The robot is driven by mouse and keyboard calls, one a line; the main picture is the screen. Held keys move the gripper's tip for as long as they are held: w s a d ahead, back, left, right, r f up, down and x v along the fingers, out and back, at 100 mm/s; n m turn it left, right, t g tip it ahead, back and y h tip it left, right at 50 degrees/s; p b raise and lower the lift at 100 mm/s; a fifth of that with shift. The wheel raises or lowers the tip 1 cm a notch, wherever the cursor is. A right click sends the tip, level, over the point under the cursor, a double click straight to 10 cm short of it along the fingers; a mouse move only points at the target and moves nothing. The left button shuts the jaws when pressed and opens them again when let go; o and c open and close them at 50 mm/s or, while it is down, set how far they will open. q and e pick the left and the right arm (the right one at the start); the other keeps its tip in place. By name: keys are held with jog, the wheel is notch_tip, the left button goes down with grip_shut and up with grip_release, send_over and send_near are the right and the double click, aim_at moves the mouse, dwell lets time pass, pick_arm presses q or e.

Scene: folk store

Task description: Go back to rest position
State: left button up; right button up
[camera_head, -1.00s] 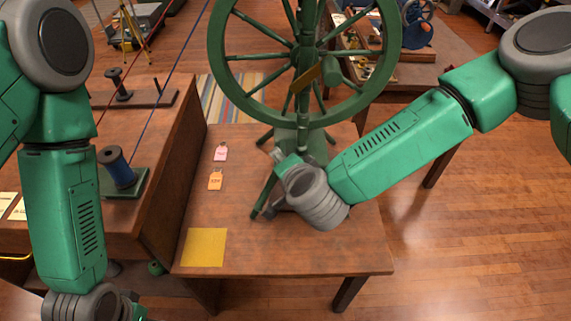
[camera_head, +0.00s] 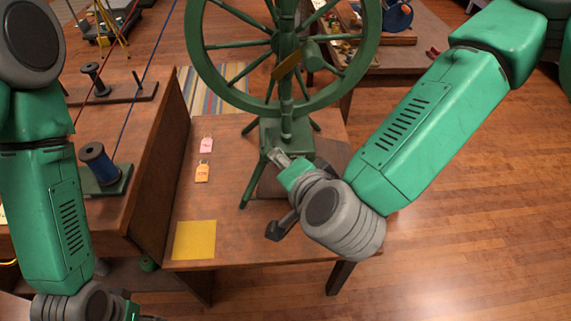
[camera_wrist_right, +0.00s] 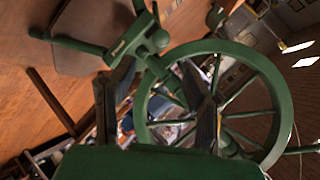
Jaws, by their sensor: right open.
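My right gripper (camera_head: 273,195) is open over the low wooden table, in front of the foot of the green spinning wheel (camera_head: 284,134). In the right wrist view, its two dark fingers (camera_wrist_right: 157,80) stand apart with nothing held between them; the spinning wheel (camera_wrist_right: 278,90) shows beyond. My left arm hangs down at the left of the head view. Only a bit of the left gripper (camera_head: 132,312) shows at the bottom edge, and its fingers are cut off.
The low table (camera_head: 240,240) carries a yellow square (camera_head: 194,240), a pink tag (camera_head: 206,145) and an orange tag (camera_head: 202,172). A wooden bench (camera_head: 150,185) with a blue spool (camera_head: 98,163) stands at left. Open floor (camera_head: 470,240) lies at right.

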dwell(0.6)
jog(key=s+d+f+n+g, duration=0.3)
jog(key=s+d+f, duration=0.2)
jog(key=f, duration=0.3)
jog(key=s+d+f+n+g, duration=0.25)
jog(key=s+d+f, duration=0.2)
jog(key=f, duration=0.25)
jog(key=s+d+f+n+g+h, duration=0.1)
jog(key=s+d+f+n+g, duration=0.1)
jog(key=s+d, duration=0.4)
jog(key=s+d+f+n+g+h, duration=0.2)
jog(key=s+d, duration=0.3)
jog(key=d, duration=0.4)
jog(key=shift+s+d+f+g, duration=0.35)
jog(key=shift+f+g, duration=0.1)
jog(key=shift+f, duration=0.35)
jog(key=shift+w+a+n, duration=0.1)
jog(key=shift+n, duration=0.15)
